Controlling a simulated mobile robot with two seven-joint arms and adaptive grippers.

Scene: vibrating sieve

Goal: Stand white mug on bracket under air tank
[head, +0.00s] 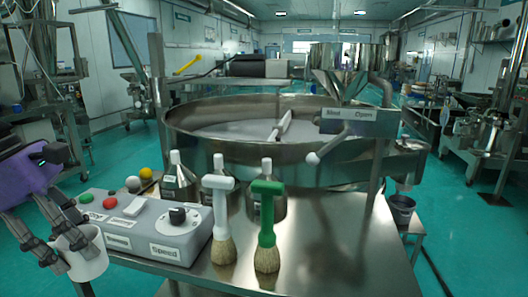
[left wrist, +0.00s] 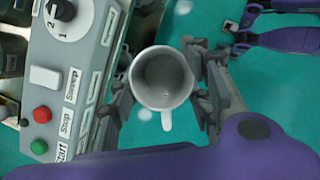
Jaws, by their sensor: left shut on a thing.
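The white mug (head: 88,262) is at the lower left of the head view, beside the control box and clear of the table. My left gripper (head: 70,250) is shut on it, with fingers on both sides of its wall. In the left wrist view the mug (left wrist: 162,68) sits between the fingers, its open mouth facing the camera, empty, with its handle toward the bottom of the picture. Green floor shows around it. I cannot pick out the bracket or the air tank for certain.
The control box (head: 168,222) with buttons and a dial stands close right of the mug. A white-handled brush (head: 218,215) and a green-handled brush (head: 267,215) stand on the steel table (head: 330,250). The round sieve (head: 270,145) is behind. A bucket (head: 402,208) stands at right.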

